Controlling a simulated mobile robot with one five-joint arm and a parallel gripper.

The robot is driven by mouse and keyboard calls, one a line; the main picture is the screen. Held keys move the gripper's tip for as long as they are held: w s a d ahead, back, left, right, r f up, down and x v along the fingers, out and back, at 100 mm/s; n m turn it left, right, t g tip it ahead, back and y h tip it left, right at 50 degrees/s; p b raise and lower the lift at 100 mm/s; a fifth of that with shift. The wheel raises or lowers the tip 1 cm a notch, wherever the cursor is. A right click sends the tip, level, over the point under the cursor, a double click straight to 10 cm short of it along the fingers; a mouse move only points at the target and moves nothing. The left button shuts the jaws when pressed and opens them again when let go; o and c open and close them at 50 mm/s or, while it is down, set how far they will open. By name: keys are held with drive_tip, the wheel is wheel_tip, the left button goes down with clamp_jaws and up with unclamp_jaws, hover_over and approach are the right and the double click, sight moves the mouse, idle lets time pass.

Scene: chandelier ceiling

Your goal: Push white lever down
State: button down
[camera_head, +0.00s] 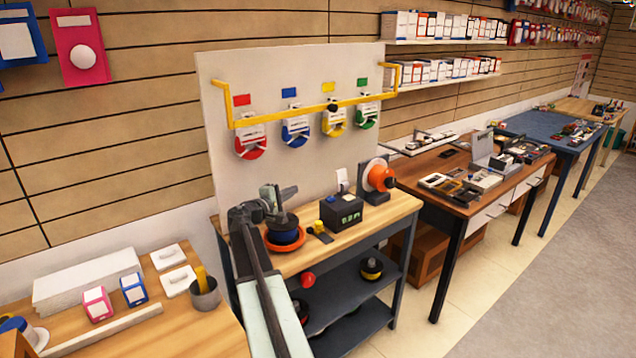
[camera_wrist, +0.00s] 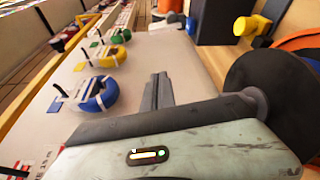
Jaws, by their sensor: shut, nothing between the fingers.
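No white lever can be made out for certain. A small white upright piece (camera_head: 342,180) stands on a black box with a display (camera_head: 342,212) on the wooden workbench (camera_head: 375,216). A white-and-orange round device (camera_head: 380,176) is behind it to the right. My gripper (camera_head: 280,192) is shut and empty, above the left part of this bench, close to the white back panel (camera_head: 300,90) and left of the black box. In the wrist view its dark fingers (camera_wrist: 158,92) are together in front of the panel, and the white piece is not clear.
A black spool in an orange ring (camera_head: 285,238) is under my gripper. A yellow rail (camera_head: 310,108) and several coloured rolls (camera_head: 296,132) are on the panel. Tables stand on both sides.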

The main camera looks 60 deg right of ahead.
sight(342, 180)
drive_tip(key=d+f+b, duration=0.1)
drive_tip(key=d, duration=1.9)
drive_tip(key=s, duration=0.1)
drive_tip(key=s+a, duration=0.1)
drive_tip(key=s, duration=0.1)
drive_tip(key=shift+s+a+r, duration=0.25)
drive_tip(key=shift+s+a, duration=0.1)
